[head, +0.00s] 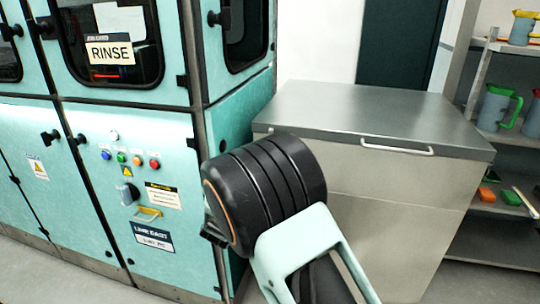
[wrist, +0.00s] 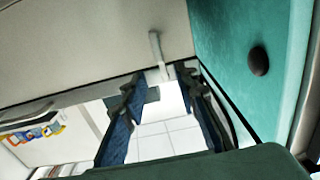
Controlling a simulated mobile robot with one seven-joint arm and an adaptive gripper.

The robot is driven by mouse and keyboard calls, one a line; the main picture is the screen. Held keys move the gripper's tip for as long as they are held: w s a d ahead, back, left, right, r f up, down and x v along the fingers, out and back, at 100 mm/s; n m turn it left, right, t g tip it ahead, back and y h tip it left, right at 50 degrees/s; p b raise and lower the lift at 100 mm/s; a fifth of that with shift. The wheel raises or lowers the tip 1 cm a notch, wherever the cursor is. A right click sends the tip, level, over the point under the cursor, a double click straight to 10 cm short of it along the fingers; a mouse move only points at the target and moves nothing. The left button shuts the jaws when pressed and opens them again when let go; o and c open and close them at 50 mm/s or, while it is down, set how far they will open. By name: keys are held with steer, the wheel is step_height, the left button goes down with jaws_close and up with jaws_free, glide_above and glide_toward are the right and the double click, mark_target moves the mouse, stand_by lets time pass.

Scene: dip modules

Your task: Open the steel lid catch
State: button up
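The steel chest (head: 345,185) has a flat grey lid (head: 370,112) that lies closed, with a pale bar handle (head: 398,149) along its front edge. In the wrist view a short pale bar (wrist: 156,50) stands out against a beige-grey panel (wrist: 80,45). I cannot tell whether it is the lid catch. My gripper (wrist: 160,80) is open, its two dark fingers spread apart. The bar's lower end shows between the fingertips; contact is not clear. In the head view my black wrist hides most of the gripper and the chest's left front.
A teal machine (head: 130,180) with a RINSE label and coloured buttons stands close on the left. Its teal side with a dark knob (wrist: 258,61) appears near my gripper. A shelf (head: 500,135) with jugs stands at the right. Pale floor lies in front.

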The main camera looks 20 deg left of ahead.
steer(key=w, duration=1)
steer(key=shift+w+d+r+b, duration=0.1)
steer(key=shift+w+b, duration=0.15)
steer(key=shift+b, duration=0.15)
steer(key=shift+c, duration=0.7)
jaws_close()
